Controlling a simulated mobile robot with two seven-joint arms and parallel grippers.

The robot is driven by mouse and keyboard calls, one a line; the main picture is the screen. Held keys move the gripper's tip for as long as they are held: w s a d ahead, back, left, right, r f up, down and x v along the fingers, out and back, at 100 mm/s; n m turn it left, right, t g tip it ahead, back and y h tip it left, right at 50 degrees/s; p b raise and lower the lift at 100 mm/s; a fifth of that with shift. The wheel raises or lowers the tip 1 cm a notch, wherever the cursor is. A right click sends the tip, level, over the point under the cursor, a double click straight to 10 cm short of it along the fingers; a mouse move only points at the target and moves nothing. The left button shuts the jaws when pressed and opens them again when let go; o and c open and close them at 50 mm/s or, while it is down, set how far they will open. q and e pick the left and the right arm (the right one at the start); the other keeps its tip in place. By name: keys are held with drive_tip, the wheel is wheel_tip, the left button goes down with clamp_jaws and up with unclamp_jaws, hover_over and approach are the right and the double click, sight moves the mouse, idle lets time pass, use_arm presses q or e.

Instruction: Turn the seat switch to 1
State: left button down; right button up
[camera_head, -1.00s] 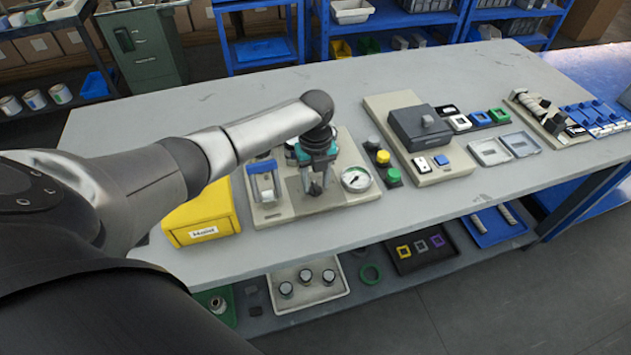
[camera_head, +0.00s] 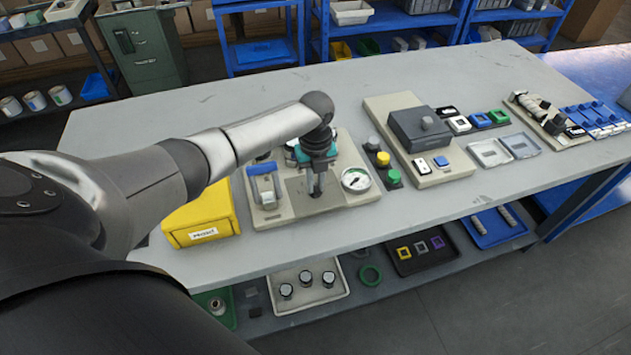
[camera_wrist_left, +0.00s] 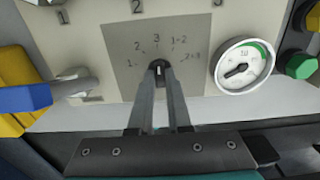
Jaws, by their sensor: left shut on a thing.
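The seat switch (camera_wrist_left: 158,65) is a small dark knob with a white line on a grey square dial plate (camera_wrist_left: 190,78). The white line stands about upright, roughly towards the 3. My left gripper (camera_wrist_left: 160,74) is shut on the knob, one finger on each side. In the head view my left gripper (camera_head: 317,191) points down onto the beige panel (camera_head: 275,216), and its fingers hide the knob. My right gripper is not in view.
A round gauge (camera_head: 356,179) sits right of the dial and a blue-handled lever (camera_head: 264,184) left of it. A yellow bin (camera_head: 200,216) stands left of the panel. Coloured buttons (camera_head: 382,159) and a grey box fixture (camera_head: 420,135) are to the right. The table's near edge is clear.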

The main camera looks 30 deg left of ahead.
use_arm(q)
drive_tip(key=shift+r+n+p, duration=0.2)
drive_tip(key=shift+n+p, duration=1.05)
drive_tip(key=shift+n, duration=0.05)
drive_tip(key=n+p, duration=0.2)
drive_tip(key=n, duration=0.1)
drive_tip(key=shift+n, duration=0.3)
drive_tip(key=n+p, duration=0.2)
drive_tip(key=n, duration=0.1)
drive_tip(key=shift+n, duration=0.3)
drive_tip(key=shift+f+n+p, duration=0.1)
drive_tip(key=shift+n+p, duration=0.6)
drive_tip(key=shift+n, duration=1.2)
drive_tip(key=shift+a+n, duration=0.1)
drive_tip(key=shift+n, duration=0.2)
drive_tip(key=c, duration=0.9)
unclamp_jaws()
drive_tip(key=shift+o, duration=0.2)
